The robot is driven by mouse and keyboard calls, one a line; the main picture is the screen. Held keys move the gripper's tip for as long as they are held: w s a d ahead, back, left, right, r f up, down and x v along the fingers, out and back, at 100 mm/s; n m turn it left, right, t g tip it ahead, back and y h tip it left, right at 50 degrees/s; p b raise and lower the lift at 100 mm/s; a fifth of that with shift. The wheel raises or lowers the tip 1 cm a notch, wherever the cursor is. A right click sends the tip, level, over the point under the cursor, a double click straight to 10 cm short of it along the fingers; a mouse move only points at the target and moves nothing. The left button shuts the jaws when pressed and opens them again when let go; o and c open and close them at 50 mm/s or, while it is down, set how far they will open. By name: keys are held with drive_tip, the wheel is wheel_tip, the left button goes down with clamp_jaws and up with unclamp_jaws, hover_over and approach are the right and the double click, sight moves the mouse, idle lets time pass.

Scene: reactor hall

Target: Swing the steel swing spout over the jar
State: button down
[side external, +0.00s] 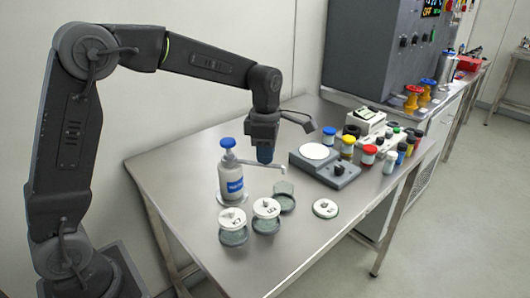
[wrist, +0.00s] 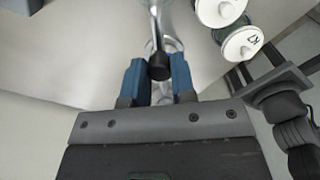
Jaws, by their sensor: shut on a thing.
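The steel swing spout (side external: 262,164) reaches right from a white bottle (side external: 231,182) with a blue cap. My gripper (side external: 265,160) is shut on the spout, partway along it. In the wrist view, a black knob (wrist: 159,67) on the spout shows between my blue fingers (wrist: 159,80). The jar (side external: 284,200), open and of clear glass, stands on the table to the right of two lidded jars. In the side view the spout's tip appears above the jar's mouth; I cannot tell whether they line up in depth. A glassy ring, not clearly identifiable, shows behind the knob.
Lidded jars (side external: 233,232) (side external: 266,222) stand in front of the bottle. A loose lid (side external: 325,208) lies to the right. A scale (side external: 324,165) and several coloured containers (side external: 369,155) stand farther right. The table's front is clear.

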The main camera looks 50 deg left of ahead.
idle(0.3)
drive_tip(key=c, duration=0.9)
unclamp_jaws()
drive_tip(key=shift+c, duration=0.2)
drive_tip(key=shift+r, duration=0.1)
wheel_tip(320, 180, up, 14)
drive_tip(key=s+d+f+m+t, duration=0.1)
drive_tip(key=s+f+m, duration=0.3)
drive_tip(key=s+m, duration=0.8)
drive_tip(key=s+d+f+m+t, duration=0.1)
drive_tip(key=s+f+m+t, duration=0.3)
drive_tip(key=s+m, duration=0.8)
drive_tip(key=shift+m+t, duration=0.3)
drive_tip(key=shift+m, duration=0.7)
